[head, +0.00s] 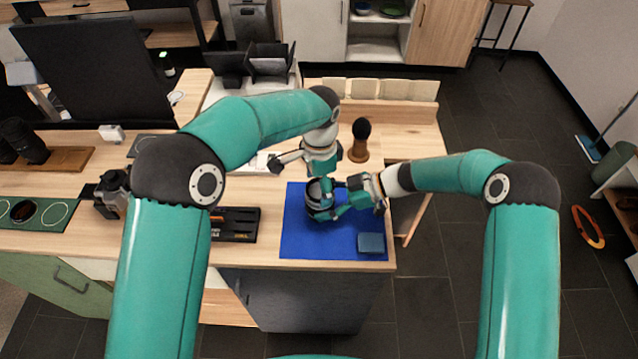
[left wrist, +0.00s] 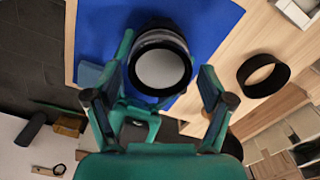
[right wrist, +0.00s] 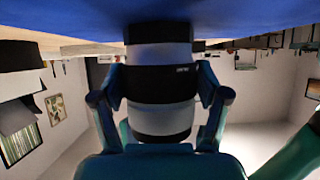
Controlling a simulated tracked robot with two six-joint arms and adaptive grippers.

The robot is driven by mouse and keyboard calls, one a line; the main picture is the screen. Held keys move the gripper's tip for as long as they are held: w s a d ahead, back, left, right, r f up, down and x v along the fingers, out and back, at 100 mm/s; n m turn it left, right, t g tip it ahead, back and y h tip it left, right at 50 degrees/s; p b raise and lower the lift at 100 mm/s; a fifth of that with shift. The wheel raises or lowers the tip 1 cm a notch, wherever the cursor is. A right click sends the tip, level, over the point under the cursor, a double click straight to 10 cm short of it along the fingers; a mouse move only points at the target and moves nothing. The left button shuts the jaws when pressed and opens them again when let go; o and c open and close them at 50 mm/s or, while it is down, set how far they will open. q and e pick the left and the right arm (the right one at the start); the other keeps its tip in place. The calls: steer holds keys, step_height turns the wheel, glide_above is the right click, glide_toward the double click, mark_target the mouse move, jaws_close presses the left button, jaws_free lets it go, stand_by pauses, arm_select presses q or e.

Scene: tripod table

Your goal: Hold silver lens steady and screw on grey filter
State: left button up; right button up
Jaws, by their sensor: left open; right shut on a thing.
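The silver lens (head: 316,203) stands upright on the blue mat (head: 297,245). It has silver and black bands in the right wrist view (right wrist: 160,112). My right gripper (head: 341,201) is shut on the lens, with one finger on each side in the right wrist view (right wrist: 160,78). A grey disc with a black rim (left wrist: 160,69) covers the lens top; I cannot tell whether this is the grey filter or the lens's own glass. My left gripper (left wrist: 162,82) is open above the lens top, its fingers apart on either side.
A blue block (head: 371,243) lies at the mat's front right corner. A dark-topped brush on a brown stand (head: 360,141) stands behind the mat. A black tray (head: 238,225) is left of the mat. A black ring (left wrist: 263,76) shows over wood.

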arm_select(q)
steer(key=n, duration=0.5)
steer(key=shift+n, duration=0.3)
steer(key=c, duration=1.1)
steer(key=shift+c, duration=0.2)
steer(key=shift+f, duration=0.1)
steer(key=shift+m, duration=1.5)
arm_select(e)
steer(key=shift+s, duration=0.1)
arm_select(q)
steer(key=shift+f+m, duration=0.1)
steer(key=shift+m, duration=1.4)
